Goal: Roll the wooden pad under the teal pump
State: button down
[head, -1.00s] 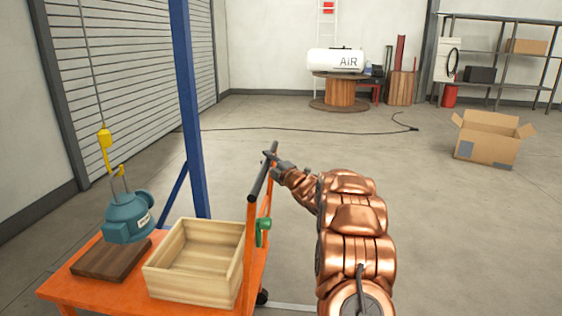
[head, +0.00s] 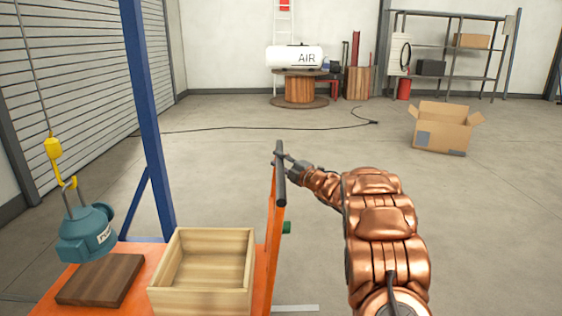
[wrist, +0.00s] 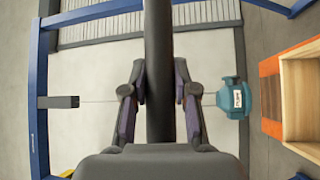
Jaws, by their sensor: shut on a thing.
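The dark brown wooden pad (head: 100,280) lies flat on the orange cart (head: 140,262), left of a wooden box. The teal pump (head: 87,233) hangs by its bail from a yellow hook (head: 54,160), at the pad's far left side. Part of the pump overlaps the pad's far edge in the head view; I cannot tell the gap between them. The pump also shows in the wrist view (wrist: 236,97), close to the cart. My gripper (head: 284,158) is shut on the cart's dark handle bar (head: 280,185), and its fingers (wrist: 160,97) straddle the bar in the wrist view.
The open wooden box (head: 203,305) stands on the cart near the handle. A blue post (head: 145,120) rises just behind the cart. A black cable (head: 240,127) crosses the floor. A cardboard box (head: 440,132) stands far right.

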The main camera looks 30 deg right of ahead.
jog(key=shift+d+r, duration=0.1)
jog(key=shift+r, duration=0.1)
jog(key=c, duration=0.9)
grip_release()
jog(key=shift+f, duration=0.15)
jog(key=v, duration=1.2)
jog(key=shift+w, duration=0.1)
